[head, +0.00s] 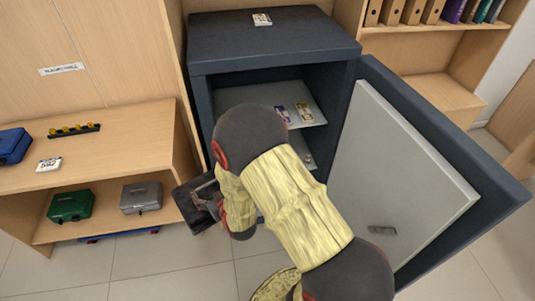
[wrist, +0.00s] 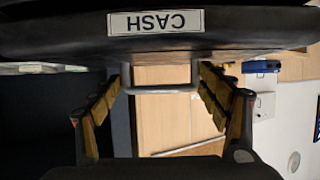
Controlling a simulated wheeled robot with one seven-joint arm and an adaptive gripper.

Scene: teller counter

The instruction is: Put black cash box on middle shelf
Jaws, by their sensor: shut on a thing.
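The black cash box (head: 189,208) hangs at my gripper (head: 208,190), in front of the left side of the open safe, partly hidden by my arm. In the wrist view my gripper (wrist: 160,88) is shut on the metal handle of the black cash box (wrist: 70,35), which bears a "CASH" label. The dark safe (head: 270,48) stands behind my arm with its door open to the right. A grey shelf (head: 312,92) inside it carries small banknote-like bundles. A lower level shows only in part, with a small item on it; my arm hides the rest.
The open safe door (head: 415,175) takes up the right side. At left, a wooden unit (head: 120,130) holds a blue box (head: 14,145), a coin rack (head: 74,130), a green box (head: 71,205) and a grey box (head: 141,197). A bookcase with binders (head: 410,12) is behind.

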